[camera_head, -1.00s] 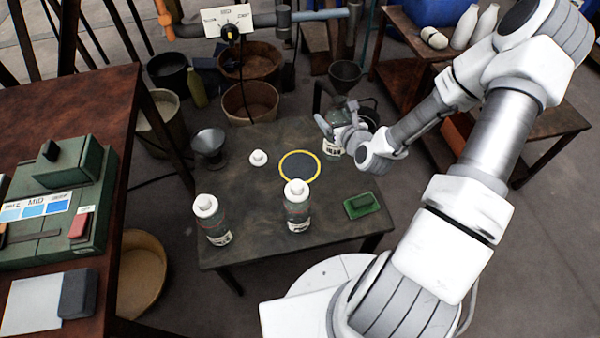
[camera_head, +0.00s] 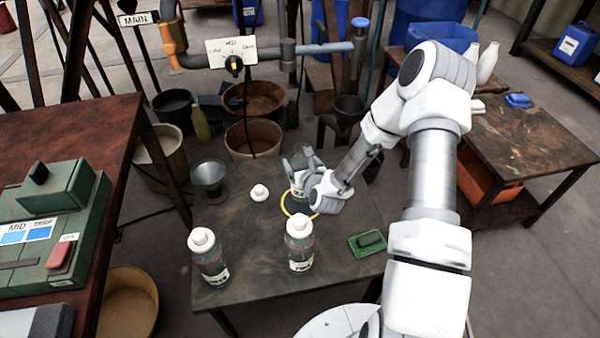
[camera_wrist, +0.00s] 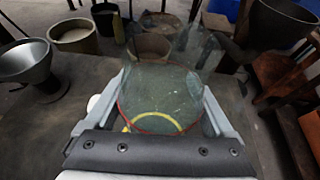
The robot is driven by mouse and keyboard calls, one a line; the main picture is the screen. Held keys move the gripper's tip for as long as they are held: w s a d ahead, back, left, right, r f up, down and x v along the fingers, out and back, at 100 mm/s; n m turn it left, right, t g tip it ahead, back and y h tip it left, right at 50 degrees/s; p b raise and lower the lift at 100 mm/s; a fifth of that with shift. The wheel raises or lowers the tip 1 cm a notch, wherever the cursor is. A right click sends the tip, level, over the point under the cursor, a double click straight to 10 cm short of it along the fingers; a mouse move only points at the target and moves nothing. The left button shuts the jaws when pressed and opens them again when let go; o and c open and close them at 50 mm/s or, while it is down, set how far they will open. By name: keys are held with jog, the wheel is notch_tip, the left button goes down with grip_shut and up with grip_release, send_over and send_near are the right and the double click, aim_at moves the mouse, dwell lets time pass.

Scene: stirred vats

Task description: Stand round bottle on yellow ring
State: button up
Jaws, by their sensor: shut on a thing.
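The yellow ring (camera_head: 284,207) lies flat on the table, partly hidden by the bottle and my gripper. Part of the ring shows through the glass in the wrist view. I cannot tell whether the bottle's base touches the table.
Two white-capped bottles (camera_head: 209,260) (camera_head: 300,243) stand at the table's near side. A white cap (camera_head: 259,192) lies left of the ring, a grey funnel (camera_head: 209,176) farther left. A green dish (camera_head: 367,243) with a green block is at the right.

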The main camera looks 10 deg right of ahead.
jog(key=shift+f+b, duration=0.75)
jog(key=shift+f, duration=1.2)
jog(key=o, duration=1.6)
jog(key=shift+f, duration=0.1)
jog(key=shift+s+r, duration=0.15)
jog(key=shift+r, duration=0.2)
jog(key=p+v, duration=0.2)
jog(key=v, duration=0.5)
jog(key=shift+s, duration=0.1)
